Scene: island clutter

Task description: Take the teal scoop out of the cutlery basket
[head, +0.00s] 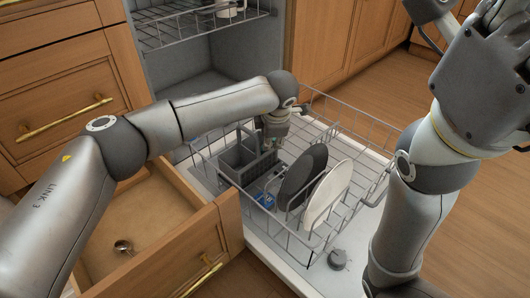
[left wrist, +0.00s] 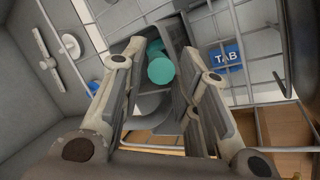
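The grey cutlery basket (head: 240,158) stands in the dishwasher's lower rack, on its left side. My left gripper (head: 272,142) is over the basket's right part and hides much of what is there. In the left wrist view the teal scoop (left wrist: 160,69) shows as a rounded teal end between the two fingers of my left gripper (left wrist: 160,95). The fingers are apart, with gaps beside the scoop. The rest of the scoop is hidden in the basket. My right arm (head: 440,140) is raised at the right; its fingertips do not show.
The lower rack (head: 340,120) is pulled out and holds a dark plate (head: 302,176) and a white plate (head: 328,193). A blue dishwasher tab (left wrist: 226,56) lies by the basket. An open wooden drawer (head: 150,225) with a metal spoon (head: 123,246) is at the left.

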